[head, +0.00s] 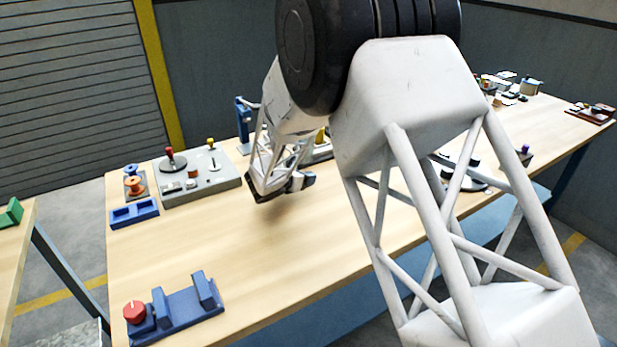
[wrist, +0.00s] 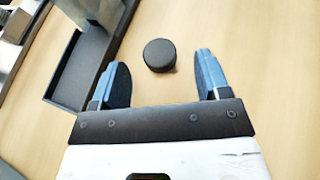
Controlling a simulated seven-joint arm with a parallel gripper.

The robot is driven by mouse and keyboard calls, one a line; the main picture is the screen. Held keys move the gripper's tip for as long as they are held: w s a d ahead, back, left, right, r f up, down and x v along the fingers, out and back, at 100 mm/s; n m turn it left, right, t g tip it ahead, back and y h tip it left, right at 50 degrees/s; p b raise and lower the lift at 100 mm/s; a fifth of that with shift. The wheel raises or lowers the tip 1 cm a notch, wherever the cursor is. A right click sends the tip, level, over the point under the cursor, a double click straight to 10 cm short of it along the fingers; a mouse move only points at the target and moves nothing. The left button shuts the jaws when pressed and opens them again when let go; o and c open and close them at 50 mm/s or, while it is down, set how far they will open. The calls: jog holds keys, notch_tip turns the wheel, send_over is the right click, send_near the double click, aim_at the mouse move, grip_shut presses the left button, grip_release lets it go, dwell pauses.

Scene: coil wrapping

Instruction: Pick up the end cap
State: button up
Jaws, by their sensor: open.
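A small black round piece, which looks like the end cap (wrist: 160,54), stands on the wooden table in the wrist view. My gripper (wrist: 162,70) is open, with one blue finger to each side of it. The cap lies just ahead of the fingertips, roughly centred between them, and neither finger appears to touch it. In the head view my gripper (head: 284,188) is over the middle of the table, pointing down. I cannot make out the cap there; my arm covers much of that area.
A dark tray (wrist: 68,97) lies left of the fingers in the wrist view. In the head view, a grey control box (head: 205,178) with levers and a blue tray (head: 134,214) stand at left. A blue fixture (head: 180,308) with a red knob is at front left. The wood between is clear.

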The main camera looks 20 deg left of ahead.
jog(key=shift+x, duration=1.6)
jog(key=shift+a, duration=0.1)
jog(key=c, duration=1)
